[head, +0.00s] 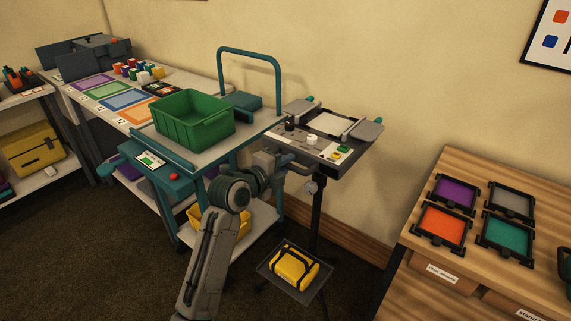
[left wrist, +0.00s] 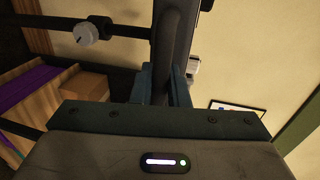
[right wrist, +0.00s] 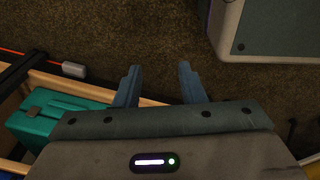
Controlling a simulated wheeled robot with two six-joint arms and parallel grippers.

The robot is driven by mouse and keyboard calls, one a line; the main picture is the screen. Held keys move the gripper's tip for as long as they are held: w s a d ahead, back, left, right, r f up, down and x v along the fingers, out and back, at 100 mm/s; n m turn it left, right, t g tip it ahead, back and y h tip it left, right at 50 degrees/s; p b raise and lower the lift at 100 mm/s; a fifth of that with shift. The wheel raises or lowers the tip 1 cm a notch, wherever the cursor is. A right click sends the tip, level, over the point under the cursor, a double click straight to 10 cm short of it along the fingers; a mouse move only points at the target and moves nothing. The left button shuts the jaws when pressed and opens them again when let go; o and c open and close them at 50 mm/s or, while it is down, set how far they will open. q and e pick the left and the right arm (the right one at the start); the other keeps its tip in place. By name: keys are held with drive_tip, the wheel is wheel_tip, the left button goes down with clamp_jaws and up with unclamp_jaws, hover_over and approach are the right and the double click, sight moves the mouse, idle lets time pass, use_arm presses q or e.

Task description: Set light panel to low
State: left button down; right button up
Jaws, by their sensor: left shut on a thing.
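The light panel (head: 332,123) is a pale rectangle on a dark tray-like head on a black stand (head: 317,215). Small black, white, green and yellow items sit along its front. My left gripper (head: 281,160) is just below the front left edge of this head. In the left wrist view, its fingers (left wrist: 164,84) are shut on a dark bar (left wrist: 175,45); I cannot tell exactly which part of the stand it is. A grey knob (head: 312,187) is on the post, also in the left wrist view (left wrist: 87,33). My right gripper (right wrist: 160,85) is open and empty.
A teal cart (head: 150,150) with a green crate (head: 185,125) stands left of the stand. A yellow bundle (head: 294,266) lies on the stand's low shelf. A wooden cabinet (head: 460,165) with coloured framed panels is at right. Carpet is clear between.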

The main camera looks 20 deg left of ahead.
use_arm(q)
drive_tip(key=c, duration=1.5)
unclamp_jaws()
drive_tip(key=shift+s+f, duration=0.1)
drive_tip(key=shift+f, duration=0.4)
drive_tip(key=shift+r, duration=0.1)
use_arm(e)
drive_tip(key=shift+f, duration=0.1)
